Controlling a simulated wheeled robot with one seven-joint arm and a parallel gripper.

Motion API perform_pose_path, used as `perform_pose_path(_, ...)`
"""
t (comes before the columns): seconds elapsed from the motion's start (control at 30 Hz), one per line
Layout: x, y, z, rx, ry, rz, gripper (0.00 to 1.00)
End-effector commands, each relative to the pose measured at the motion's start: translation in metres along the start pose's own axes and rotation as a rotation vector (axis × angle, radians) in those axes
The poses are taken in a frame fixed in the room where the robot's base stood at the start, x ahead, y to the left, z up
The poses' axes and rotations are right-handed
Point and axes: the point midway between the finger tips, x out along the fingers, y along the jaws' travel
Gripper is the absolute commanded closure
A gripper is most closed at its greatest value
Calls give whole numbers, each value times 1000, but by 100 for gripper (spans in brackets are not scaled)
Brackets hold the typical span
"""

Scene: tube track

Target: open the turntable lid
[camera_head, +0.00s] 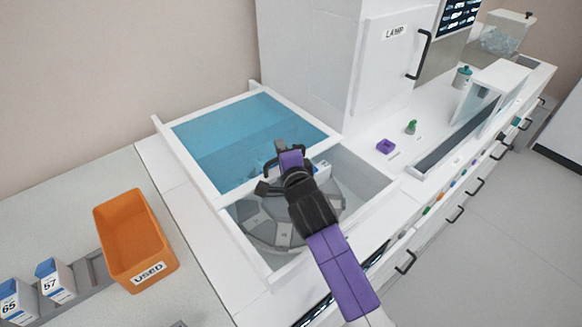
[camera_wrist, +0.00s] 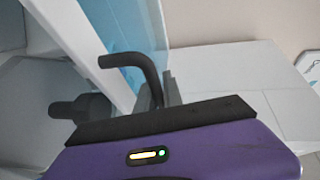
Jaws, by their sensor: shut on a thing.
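The turntable lid (camera_head: 235,125) is a blue see-through pane in a white frame. It lies over the back part of a white-walled well, and the front part is uncovered. The grey segmented turntable (camera_head: 262,228) shows there, partly hidden by my arm. My gripper (camera_head: 277,172) is at the lid's front edge, shut on the dark lid handle (camera_wrist: 128,62). In the wrist view the bent end of the handle sticks out past a black finger, with the blue pane (camera_wrist: 112,22) behind it. The grip itself is hidden.
An orange bin marked USED (camera_head: 135,240) stands at left, near white boxes numbered 57 (camera_head: 56,281) and 65 (camera_head: 14,300). A purple block (camera_head: 386,147) and a green item (camera_head: 411,127) sit at right.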

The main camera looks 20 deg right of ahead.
Motion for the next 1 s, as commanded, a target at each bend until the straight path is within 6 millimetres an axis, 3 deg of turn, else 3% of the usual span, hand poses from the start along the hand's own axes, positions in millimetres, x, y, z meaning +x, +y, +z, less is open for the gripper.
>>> perform_pose_path(0.2, 27, 0, 10, -1, 3, 4, 100)
perform_pose_path(0.63, 32, -4, 12, 1, 5, 8, 100)
perform_pose_path(0.7, 32, -4, 12, 1, 4, 7, 80)
perform_pose_path(1.0, 32, -6, 13, 1, 3, 4, 80)
